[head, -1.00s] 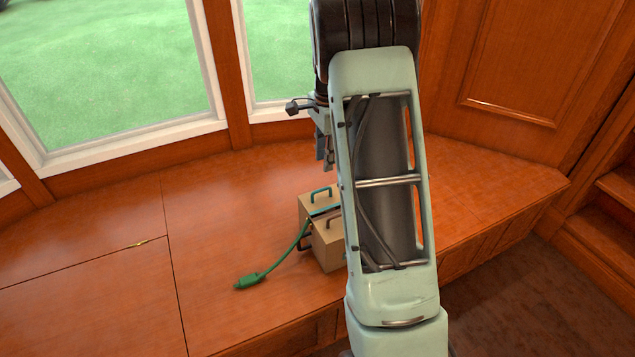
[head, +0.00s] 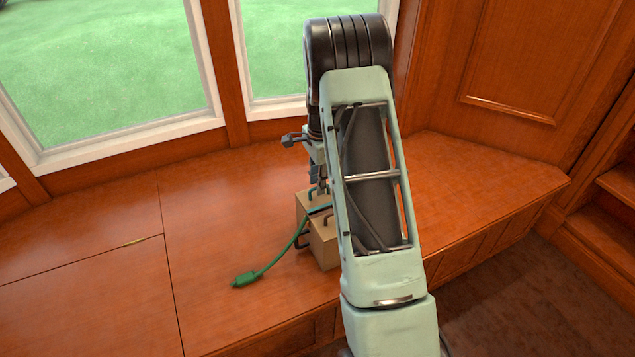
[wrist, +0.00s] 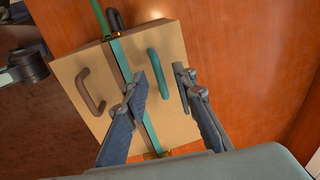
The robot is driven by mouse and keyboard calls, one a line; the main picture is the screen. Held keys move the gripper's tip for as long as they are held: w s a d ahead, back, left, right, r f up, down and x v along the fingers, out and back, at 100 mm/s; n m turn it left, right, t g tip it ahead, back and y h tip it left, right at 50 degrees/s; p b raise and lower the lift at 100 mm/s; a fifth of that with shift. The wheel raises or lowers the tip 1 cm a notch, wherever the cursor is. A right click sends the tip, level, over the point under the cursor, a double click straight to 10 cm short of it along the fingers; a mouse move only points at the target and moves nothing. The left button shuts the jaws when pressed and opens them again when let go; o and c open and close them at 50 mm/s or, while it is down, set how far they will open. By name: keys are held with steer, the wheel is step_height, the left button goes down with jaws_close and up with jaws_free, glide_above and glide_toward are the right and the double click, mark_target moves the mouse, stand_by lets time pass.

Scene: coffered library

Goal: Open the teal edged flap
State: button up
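A tan box (head: 324,252) stands on the wooden bench, partly behind my arm. Its top has two flaps. In the wrist view a teal strip (wrist: 133,78) runs along the seam, edging the right flap (wrist: 180,115), which bears a teal handle (wrist: 159,76). The left flap (wrist: 75,72) bears a brown handle (wrist: 92,91). Both flaps look closed. My gripper (wrist: 161,80) is open, with one finger on each side of the teal handle; I cannot tell whether either touches it. In the head view my gripper (head: 319,183) is just above the box.
A green cable (head: 278,258) runs from the box to a green plug (head: 245,280) lying on the bench (head: 225,200).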

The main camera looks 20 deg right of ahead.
jaws_close()
